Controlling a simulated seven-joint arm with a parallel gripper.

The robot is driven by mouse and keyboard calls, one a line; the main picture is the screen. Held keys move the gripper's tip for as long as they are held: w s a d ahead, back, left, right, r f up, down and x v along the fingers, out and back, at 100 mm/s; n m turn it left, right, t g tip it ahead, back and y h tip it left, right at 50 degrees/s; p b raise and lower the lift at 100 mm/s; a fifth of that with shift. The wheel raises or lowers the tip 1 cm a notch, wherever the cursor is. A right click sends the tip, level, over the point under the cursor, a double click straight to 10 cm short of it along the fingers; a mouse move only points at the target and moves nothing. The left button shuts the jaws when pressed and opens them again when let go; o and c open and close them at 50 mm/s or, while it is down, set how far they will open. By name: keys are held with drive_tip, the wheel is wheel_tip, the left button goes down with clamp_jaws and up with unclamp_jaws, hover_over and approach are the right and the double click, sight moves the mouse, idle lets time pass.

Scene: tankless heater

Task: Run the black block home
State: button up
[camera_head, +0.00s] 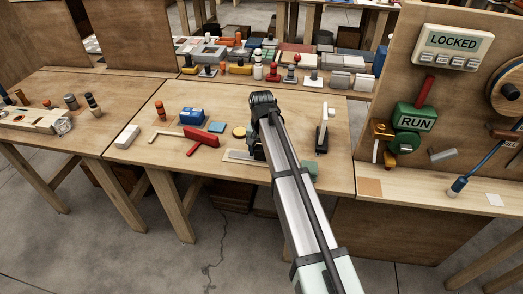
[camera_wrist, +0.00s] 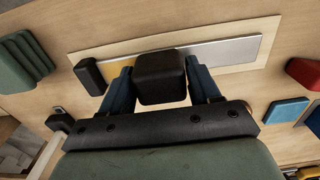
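The black block (camera_wrist: 161,78) stands on a narrow silver track (camera_wrist: 230,50) in the wrist view. A yellow patch (camera_wrist: 118,75) shows on the track to the block's left, and a dark end piece (camera_wrist: 89,76) stands at that end. My gripper (camera_wrist: 161,85) has one blue finger close against each side of the block and appears shut on it. In the head view my gripper (camera_head: 258,150) is low over the middle table, at the right end of the pale track plate (camera_head: 238,156); my arm hides the block there.
A red T-shaped piece (camera_head: 201,136), a blue box (camera_head: 192,115), a teal square (camera_head: 216,127) and a yellow disc (camera_head: 239,132) lie left of my gripper. A green ribbed block (camera_wrist: 25,58) is near the dark end piece.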

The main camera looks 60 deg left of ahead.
sight(236, 154)
drive_tip(key=c, duration=1.1)
drive_tip(key=shift+o, duration=0.2)
drive_tip(key=s+a, duration=0.6)
drive_tip(key=shift+s+a, duration=0.35)
drive_tip(key=shift+a, duration=0.05)
drive_tip(key=o, duration=1.4)
wheel_tip(236, 154, up, 14)
drive_tip(key=shift+f, duration=0.1)
